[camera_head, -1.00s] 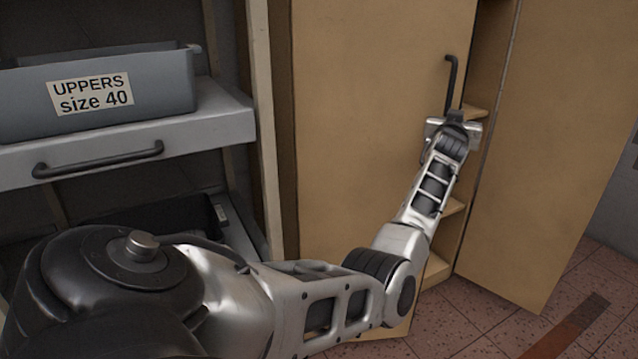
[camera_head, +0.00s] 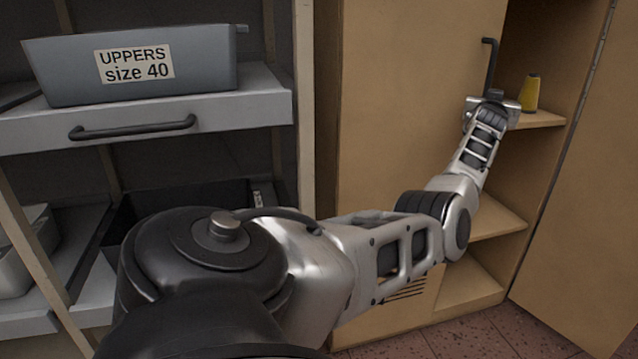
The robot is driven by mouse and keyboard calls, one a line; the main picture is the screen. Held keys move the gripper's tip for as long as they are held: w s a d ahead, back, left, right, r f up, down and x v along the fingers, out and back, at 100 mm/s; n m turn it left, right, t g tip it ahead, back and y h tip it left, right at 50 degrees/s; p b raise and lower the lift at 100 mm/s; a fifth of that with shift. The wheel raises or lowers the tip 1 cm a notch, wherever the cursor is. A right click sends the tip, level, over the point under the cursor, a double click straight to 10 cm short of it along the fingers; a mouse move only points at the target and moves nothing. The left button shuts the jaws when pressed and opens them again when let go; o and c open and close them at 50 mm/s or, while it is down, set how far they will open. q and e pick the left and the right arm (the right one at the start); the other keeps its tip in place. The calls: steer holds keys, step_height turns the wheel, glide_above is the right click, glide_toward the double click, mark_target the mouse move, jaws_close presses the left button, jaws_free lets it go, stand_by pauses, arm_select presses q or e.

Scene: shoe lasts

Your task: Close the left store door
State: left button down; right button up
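The left store door (camera_head: 400,110) is a tan panel with a dark vertical bar handle (camera_head: 490,62) near its right edge. It stands partly open, with shelves showing past that edge. My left arm reaches across the lower door. My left gripper (camera_head: 491,98) is at the lower part of the handle. Its fingers are hidden behind the wrist, so I cannot tell whether it is open or shut on the handle. My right gripper is not in view.
The right store door (camera_head: 585,220) stands open at the right. A yellow item (camera_head: 531,92) sits on an inside shelf (camera_head: 540,120). At left, a grey bin (camera_head: 200,75) labelled "UPPERS size 40" rests on a shelf drawer (camera_head: 240,110) with a dark handle. Reddish floor (camera_head: 480,335) shows below.

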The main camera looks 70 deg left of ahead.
arm_select(q)
steer(key=shift+s+a+r, duration=0.1)
steer(key=shift+s+a, duration=0.05)
steer(key=shift+a, duration=0.35)
steer(key=shift+s+a+r, duration=0.1)
steer(key=shift+a, duration=0.45)
steer(key=d+p, duration=0.1)
steer(key=d, duration=1.4)
steer(key=shift+s+d+f, duration=0.2)
steer(key=shift+d, duration=0.1)
steer(key=shift+r+p, duration=0.15)
steer(key=shift+p, duration=0.15)
